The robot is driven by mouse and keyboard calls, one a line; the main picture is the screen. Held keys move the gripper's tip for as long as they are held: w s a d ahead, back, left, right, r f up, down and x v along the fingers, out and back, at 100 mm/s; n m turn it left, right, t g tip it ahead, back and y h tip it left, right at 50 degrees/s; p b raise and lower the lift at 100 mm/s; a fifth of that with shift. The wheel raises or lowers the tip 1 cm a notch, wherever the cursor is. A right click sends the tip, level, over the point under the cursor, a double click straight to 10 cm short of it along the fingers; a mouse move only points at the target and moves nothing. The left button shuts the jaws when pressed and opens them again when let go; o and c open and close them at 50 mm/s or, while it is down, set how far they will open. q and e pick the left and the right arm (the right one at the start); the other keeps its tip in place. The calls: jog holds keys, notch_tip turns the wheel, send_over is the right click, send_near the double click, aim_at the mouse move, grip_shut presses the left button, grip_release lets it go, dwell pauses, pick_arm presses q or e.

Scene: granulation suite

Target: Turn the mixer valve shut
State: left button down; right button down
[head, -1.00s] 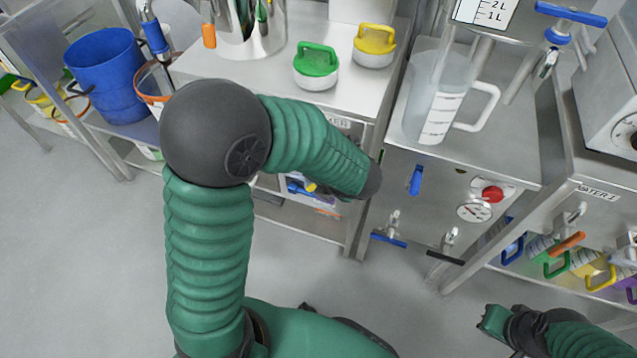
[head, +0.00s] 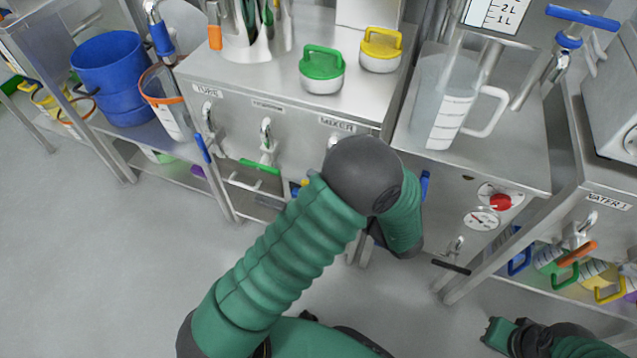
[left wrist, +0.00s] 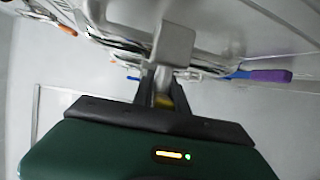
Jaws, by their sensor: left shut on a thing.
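The MIXER label (head: 337,124) is on the front of the steel unit. The valve below it is hidden behind my left arm in the head view. My left gripper is hidden there too, below and behind the bent arm. In the left wrist view, my left gripper (left wrist: 162,98) is shut on a small yellowish part, which I take to be the mixer valve's handle. A grey metal valve body (left wrist: 172,45) stands just ahead of the fingers. My right gripper (head: 493,334) is low at the right, away from the unit; its jaw state is unclear.
A blue-handled valve (head: 203,148) and a green-handled valve (head: 260,166) are on the same front. Green (head: 322,68) and yellow (head: 381,48) lidded pots stand on top. A jug (head: 452,105) stands on the middle table. The floor at left is clear.

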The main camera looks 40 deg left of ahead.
pick_arm(q)
jog(key=shift+d+f+m+y, duration=0.1)
jog(key=shift+m+y, duration=0.2)
jog(key=shift+y, duration=0.3)
jog(key=c, duration=1.4)
grip_release()
jog(key=shift+o, duration=0.4)
